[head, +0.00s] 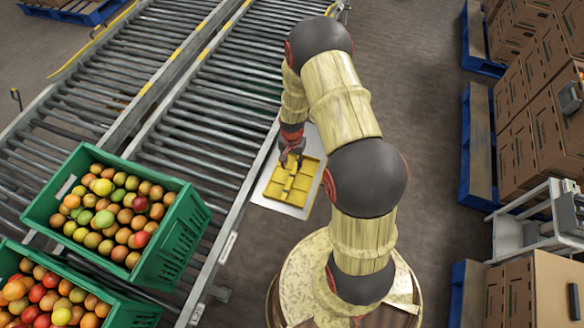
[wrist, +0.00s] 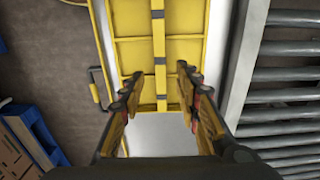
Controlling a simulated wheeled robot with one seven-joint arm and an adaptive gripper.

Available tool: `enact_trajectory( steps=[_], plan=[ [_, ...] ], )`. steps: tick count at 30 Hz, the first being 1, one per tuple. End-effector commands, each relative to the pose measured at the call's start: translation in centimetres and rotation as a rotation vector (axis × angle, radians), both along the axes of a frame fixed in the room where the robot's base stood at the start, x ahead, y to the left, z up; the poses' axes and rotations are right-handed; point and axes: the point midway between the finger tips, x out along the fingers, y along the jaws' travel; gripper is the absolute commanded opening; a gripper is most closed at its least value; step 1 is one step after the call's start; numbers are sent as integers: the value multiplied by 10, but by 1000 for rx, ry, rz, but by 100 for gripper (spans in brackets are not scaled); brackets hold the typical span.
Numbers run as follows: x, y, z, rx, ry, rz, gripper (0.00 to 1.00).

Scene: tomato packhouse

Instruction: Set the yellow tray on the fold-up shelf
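The yellow tray (head: 308,171) lies on the pale fold-up shelf (head: 287,209) beside the roller conveyor. In the wrist view the tray (wrist: 186,50) has low walls, dividers and a raised central bar with dark bands. The shelf (wrist: 160,128) shows as a pale surface at the tray's near end and along its right side. My gripper (head: 291,160) is over the tray. In the wrist view my gripper (wrist: 158,82) is open, one finger on each side of the central bar, with gaps between. Whether the fingertips touch the tray is unclear.
The roller conveyor (head: 205,125) runs along the shelf's left side. Green crates (head: 165,262) of tomatoes stand on it at lower left. Stacked cartons (head: 530,140) on blue pallets and a grey cart (head: 535,225) are at right. The floor between is clear.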

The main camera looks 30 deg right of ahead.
Motion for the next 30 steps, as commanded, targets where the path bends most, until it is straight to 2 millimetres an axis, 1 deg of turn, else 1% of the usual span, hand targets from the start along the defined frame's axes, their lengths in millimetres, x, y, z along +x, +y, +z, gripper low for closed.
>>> enact_trajectory(
  steps=[1,8,11,14,15,16,17,18,20,21,23,24,26,27,29,30],
  plan=[
    [0,0,9,0,0,0,33],
    [3,1,31,-2,-7,8,33],
    [12,4,61,-8,-28,43,33],
    [22,13,114,-22,-66,108,33],
    [24,18,138,-27,-84,140,33],
    [25,22,158,-32,-97,165,33],
    [25,27,177,-37,-110,192,33],
    [24,33,201,-44,-127,225,33],
    [19,42,237,-54,-152,276,33],
    [15,49,260,-61,-168,309,33],
    [6,58,292,-72,-194,359,33],
    [-2,65,313,-80,-211,393,33],
    [-15,75,342,-92,-235,442,33],
    [-25,81,361,-100,-253,476,33],
    [-41,91,386,-113,-278,525,33],
    [-53,97,402,-121,-294,559,33]
  ],
)
